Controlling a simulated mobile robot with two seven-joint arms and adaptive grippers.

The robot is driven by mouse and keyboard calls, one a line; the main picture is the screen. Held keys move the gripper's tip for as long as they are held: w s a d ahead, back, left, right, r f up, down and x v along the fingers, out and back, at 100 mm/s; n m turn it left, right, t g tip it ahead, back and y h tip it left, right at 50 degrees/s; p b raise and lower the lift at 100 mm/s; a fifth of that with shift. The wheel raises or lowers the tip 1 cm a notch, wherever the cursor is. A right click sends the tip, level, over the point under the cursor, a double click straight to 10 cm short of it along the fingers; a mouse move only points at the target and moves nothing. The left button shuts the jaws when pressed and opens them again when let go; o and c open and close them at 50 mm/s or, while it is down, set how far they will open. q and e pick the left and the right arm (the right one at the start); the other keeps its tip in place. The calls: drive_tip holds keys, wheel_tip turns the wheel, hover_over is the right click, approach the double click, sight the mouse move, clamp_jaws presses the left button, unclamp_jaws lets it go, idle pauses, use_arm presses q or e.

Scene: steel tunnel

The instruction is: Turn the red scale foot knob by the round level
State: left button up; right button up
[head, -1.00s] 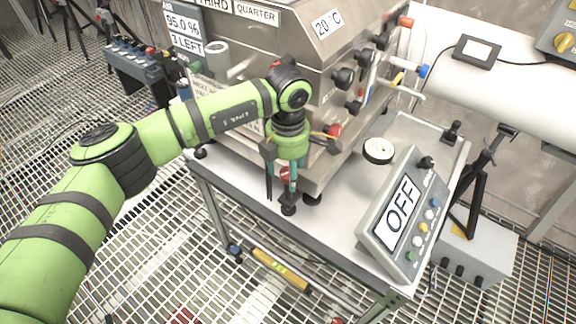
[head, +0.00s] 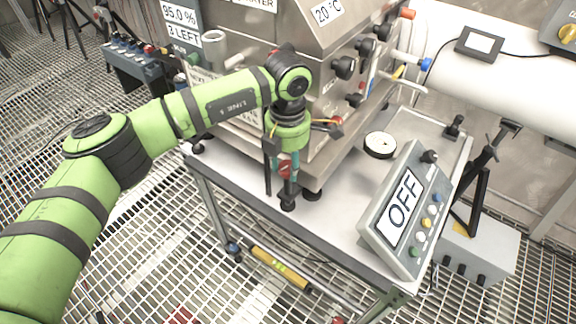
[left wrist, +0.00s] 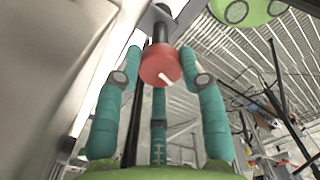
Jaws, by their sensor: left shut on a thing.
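The red foot knob (left wrist: 160,66) is a short red cylinder with a white mark, on a dark stem. In the left wrist view it sits between the teal fingers of my left gripper (left wrist: 162,80), which is shut on it. In the head view this gripper (head: 286,172) points down at the near corner of the steel machine, above the table's front edge. The red knob (head: 285,169) shows there only partly, between the fingers. A round white disc with a dark rim (head: 380,145) lies on the table to the right; I cannot tell if it is the round level. My right gripper is not in view.
The steel machine (head: 320,60) with several dark knobs stands close behind the gripper. A grey panel reading OFF (head: 403,203) stands at the table's right front. Bare white tabletop (head: 338,195) lies between them. A yellow bar level (head: 280,268) is on the lower rail.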

use_arm(q)
drive_tip(key=shift+s+f+n+b, duration=0.1)
drive_tip(key=shift+f+n+b, duration=0.1)
drive_tip(key=shift+n+b, duration=1.3)
drive_tip(key=shift+n, duration=0.3)
drive_tip(key=o, duration=1.1)
drive_tip(key=shift+o, duration=0.2)
drive_tip(key=shift+a+r, duration=0.1)
drive_tip(key=shift+r, duration=0.2)
wheel_tip(320, 180, up, 7)
drive_tip(key=shift+r, duration=0.1)
